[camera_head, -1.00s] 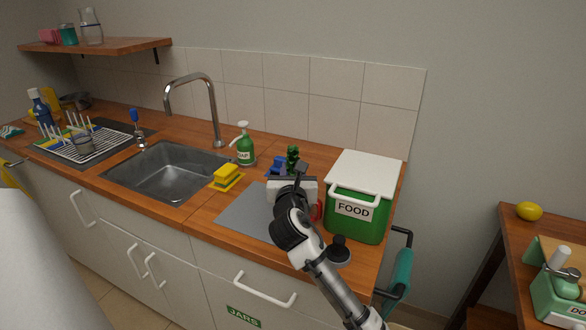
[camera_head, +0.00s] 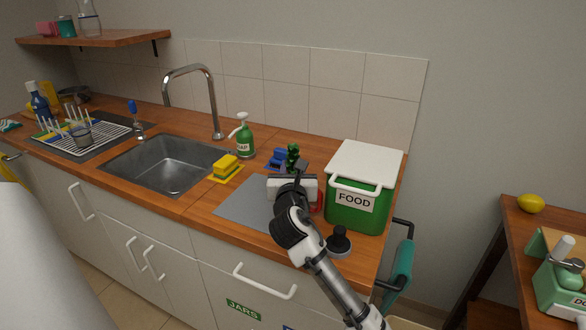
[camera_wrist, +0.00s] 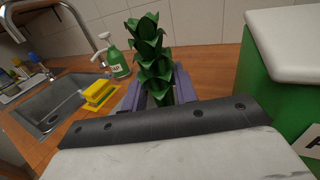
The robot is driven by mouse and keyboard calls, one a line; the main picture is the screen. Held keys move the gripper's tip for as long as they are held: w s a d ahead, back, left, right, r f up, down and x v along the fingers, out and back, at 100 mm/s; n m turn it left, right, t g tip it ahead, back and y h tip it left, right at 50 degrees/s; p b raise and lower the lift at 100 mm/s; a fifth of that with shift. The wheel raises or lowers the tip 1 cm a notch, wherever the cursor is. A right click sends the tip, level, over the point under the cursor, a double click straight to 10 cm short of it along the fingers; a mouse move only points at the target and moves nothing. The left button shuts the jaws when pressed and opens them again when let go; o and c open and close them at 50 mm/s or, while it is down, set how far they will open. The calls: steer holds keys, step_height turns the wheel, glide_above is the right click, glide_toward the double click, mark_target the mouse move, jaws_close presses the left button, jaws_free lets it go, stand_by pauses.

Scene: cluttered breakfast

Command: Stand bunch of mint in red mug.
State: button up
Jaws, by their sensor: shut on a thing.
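My gripper (camera_wrist: 163,92) is shut on the bunch of mint (camera_wrist: 152,48), a dark green leafy stalk that stands upright between the fingers in the wrist view. The mint's top also shows above my gripper in the head view (camera_head: 292,153). The red mug (camera_head: 319,202) shows only as a red sliver at the right edge of my gripper, left of the green food bin. The rest of the mug is hidden behind my gripper, and it does not show in the wrist view. I cannot tell whether the mint's lower end is inside the mug.
The green food bin (camera_head: 357,207) with a white lid stands close to the right. A grey mat (camera_head: 243,207) lies under my arm. A yellow sponge (camera_head: 225,165), a green soap bottle (camera_head: 245,142) and the sink (camera_head: 165,165) are to the left. A blue item (camera_head: 276,158) lies behind.

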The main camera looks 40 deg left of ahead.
steer(key=shift+f, duration=0.4)
steer(key=o, duration=1)
steer(key=shift+r, duration=0.1)
steer(key=shift+s, duration=0.1)
steer(key=b+v, duration=0.4)
steer(key=v, duration=0.9)
steer(key=shift+s+d, duration=0.2)
steer(key=shift+s, duration=0.05)
steer(key=shift+r, duration=0.1)
